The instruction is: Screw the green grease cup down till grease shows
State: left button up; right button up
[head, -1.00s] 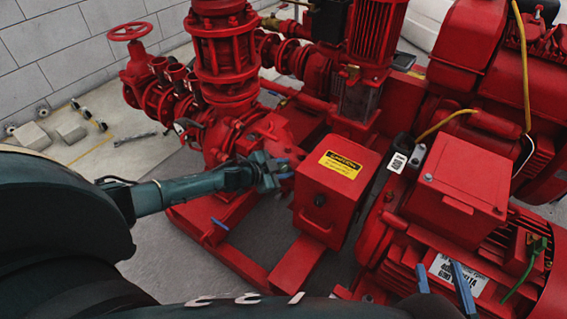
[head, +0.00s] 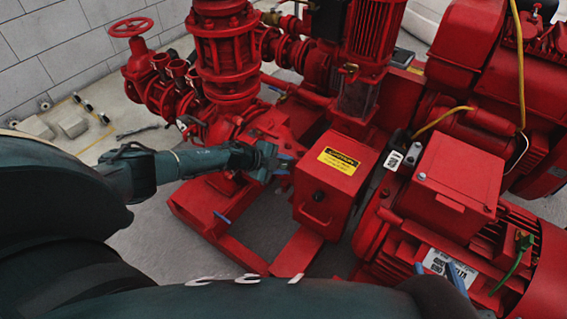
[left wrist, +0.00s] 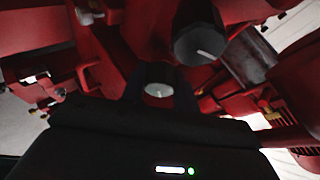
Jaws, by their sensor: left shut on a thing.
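My left gripper (head: 272,162) reaches in from the left, between the red pump casing and the red caution box. In the left wrist view, its jaws (left wrist: 158,92) are shut around a small round cap (left wrist: 158,90) with a pale face and a short mark. The cap's colour does not read clearly as green there. A larger dark round knob (left wrist: 200,43) with a white line sits just beyond, to the right. No grease can be made out. My right gripper (head: 438,274) shows at the bottom right, its blue fingertips apart, with nothing visible between them.
The red box (head: 335,180) with a yellow caution label stands right beside my left gripper. A red motor (head: 470,230) fills the right, close to my right gripper. Red pipes and a valve handwheel (head: 132,27) rise behind. Grey floor lies at the left.

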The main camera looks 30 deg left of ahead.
aim_at(282, 163)
dwell(0.4)
pick_arm(q)
jog(key=o, duration=0.7)
